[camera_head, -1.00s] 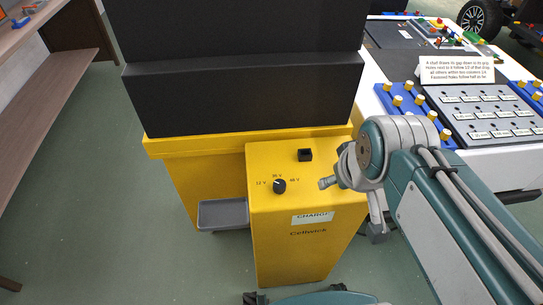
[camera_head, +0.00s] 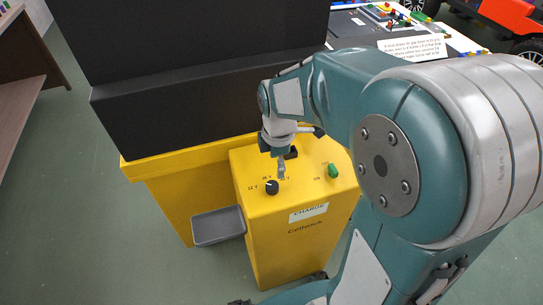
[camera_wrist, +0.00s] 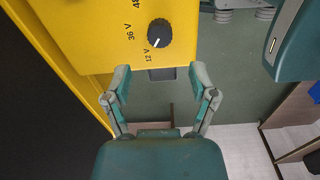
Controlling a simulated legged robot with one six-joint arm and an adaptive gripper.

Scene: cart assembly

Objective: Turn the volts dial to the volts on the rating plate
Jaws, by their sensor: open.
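The volts dial (camera_head: 271,187) is a round black knob on the sloped top of the yellow charger (camera_head: 300,250). In the wrist view the dial (camera_wrist: 158,33) has a white pointer line directed at or near the 12 V mark; 36 V and part of 48 V also show. My gripper (camera_head: 282,172) is above the panel, just behind and right of the dial in the head view, hiding part of the lettering. In the wrist view my gripper (camera_wrist: 160,82) has its fingers spread, empty and apart from the dial. I cannot make out a rating plate.
A green knob (camera_head: 333,171) with ON lettering is right of the dial. A CHARGE label (camera_head: 308,212) is on the front. A grey tray (camera_head: 217,226) juts from the charger's left. A tall black panel (camera_head: 200,70) stands behind.

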